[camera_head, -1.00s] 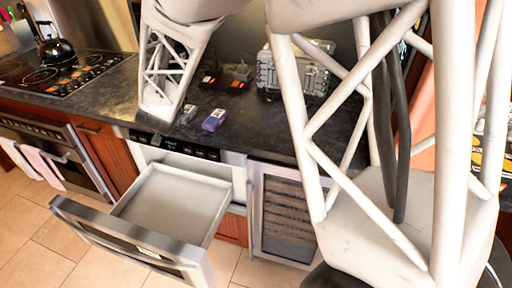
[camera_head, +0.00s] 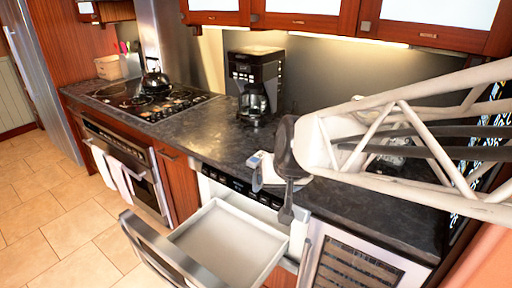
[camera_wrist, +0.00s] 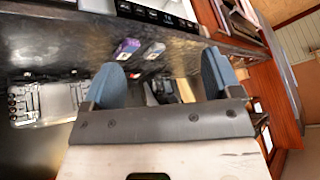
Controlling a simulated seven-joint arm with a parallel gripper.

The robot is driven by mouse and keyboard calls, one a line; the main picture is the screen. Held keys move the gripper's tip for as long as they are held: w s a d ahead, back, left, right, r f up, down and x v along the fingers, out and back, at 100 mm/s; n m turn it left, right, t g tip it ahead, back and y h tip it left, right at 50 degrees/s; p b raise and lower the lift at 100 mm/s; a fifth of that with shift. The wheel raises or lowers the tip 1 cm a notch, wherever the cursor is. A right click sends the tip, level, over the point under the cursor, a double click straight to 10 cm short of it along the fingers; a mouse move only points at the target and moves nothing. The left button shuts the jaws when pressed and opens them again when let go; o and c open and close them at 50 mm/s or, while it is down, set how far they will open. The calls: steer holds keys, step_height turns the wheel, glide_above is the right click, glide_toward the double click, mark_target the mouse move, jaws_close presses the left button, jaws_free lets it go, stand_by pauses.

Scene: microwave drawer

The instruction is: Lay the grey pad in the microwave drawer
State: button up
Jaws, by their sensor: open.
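A small flat grey item, which looks like the pad, lies on the dark counter in the wrist view (camera_wrist: 153,50), beside a purple item (camera_wrist: 127,48). In the head view, a small pale item (camera_head: 259,159) shows at the counter beside my gripper, but I cannot tell which it is. The microwave drawer (camera_head: 205,228) is pulled out, and its pale floor looks empty. My gripper (camera_wrist: 161,75) is open with nothing between its blue-grey fingers. In the head view my gripper (camera_head: 270,198) is near the counter's front edge, by the drawer's back end; my arm hides the counter behind.
A coffee maker (camera_head: 254,85) stands at the back of the counter. A kettle (camera_head: 155,80) stands on the cooktop (camera_head: 150,100) at the left. A silver metal object (camera_wrist: 45,102) is at the left in the wrist view. A glass-fronted cooler (camera_head: 350,260) is right of the drawer.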

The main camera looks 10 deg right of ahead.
steer(key=s+d+g+h, duration=0.2)
steer(key=s+d, duration=0.3)
steer(key=s, duration=0.9)
steer(key=shift+s+f+g, duration=0.2)
steer(key=shift+s+g, duration=0.2)
steer(key=shift+g, duration=0.4)
steer(key=shift+o, duration=0.4)
